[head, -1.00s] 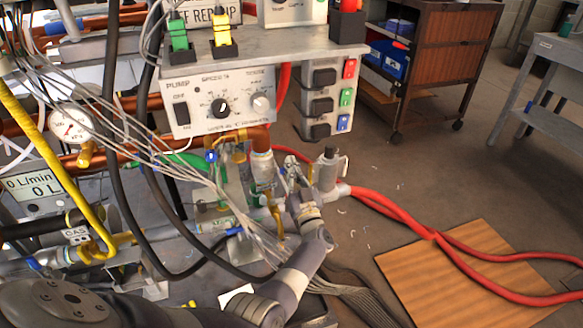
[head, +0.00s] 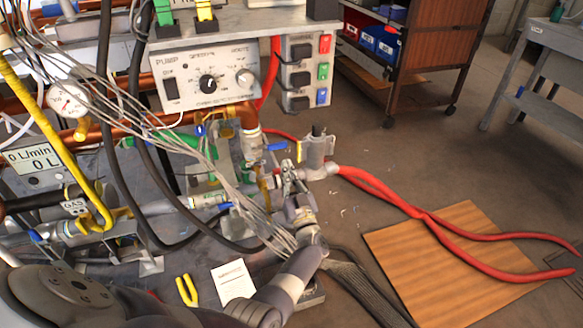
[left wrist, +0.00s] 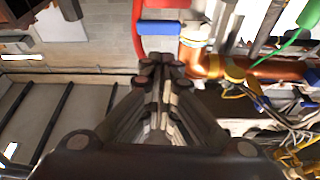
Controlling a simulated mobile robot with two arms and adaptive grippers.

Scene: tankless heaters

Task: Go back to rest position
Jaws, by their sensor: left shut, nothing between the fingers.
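My left gripper (head: 288,176) is shut and empty. In the head view it points up, just below a blue valve handle (head: 277,147) on the copper and brass pipework. In the left wrist view the closed fingers (left wrist: 160,70) show in the middle, with the blue handle (left wrist: 160,28) just beyond their tips. I cannot tell whether the fingertips touch it. My left arm reaches in from the bottom left. My right gripper is not in view.
The pump control box (head: 208,80) is above. Yellow-handled pliers (head: 187,290) and a paper (head: 233,283) lie below. A wooden board (head: 440,262) lies on the floor.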

